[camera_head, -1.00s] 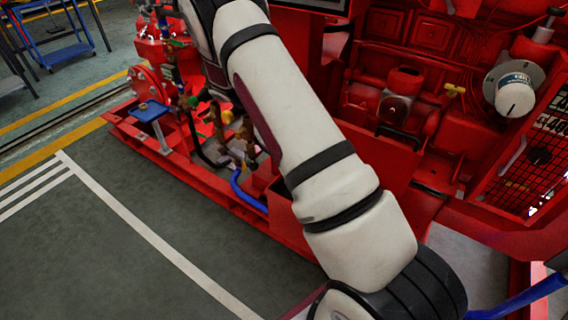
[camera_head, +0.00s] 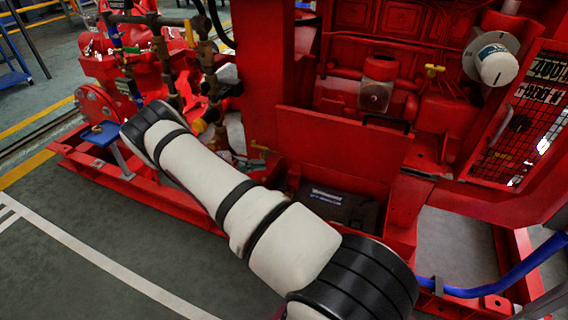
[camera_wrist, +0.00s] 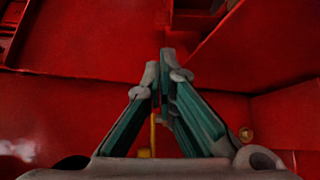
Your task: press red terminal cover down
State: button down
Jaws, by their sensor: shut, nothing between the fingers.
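I cannot make out the red terminal cover for certain among the red surfaces in either view. A black battery-like box (camera_head: 338,205) with a pale label sits low in a red bay of the pumpset in the head view, partly behind my arm. My gripper (camera_wrist: 166,62) shows in the wrist view with its grey-green fingers drawn together at the tips, nothing held. Red panels lie around and beyond the fingertips; whether they touch anything is unclear. My gripper does not show in the head view.
A red panel (camera_head: 338,143) stands over the bay. A control grille (camera_head: 518,122) and a white round part (camera_head: 494,66) are at the right. A blue hose (camera_head: 500,283) runs at lower right. Pipes and valves (camera_head: 165,65) stand at the left. Green floor (camera_head: 60,270) is open at lower left.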

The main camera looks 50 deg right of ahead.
jog(key=b+x, duration=0.2)
jog(key=x, duration=0.8)
jog(key=shift+a, duration=0.1)
dwell(0.3)
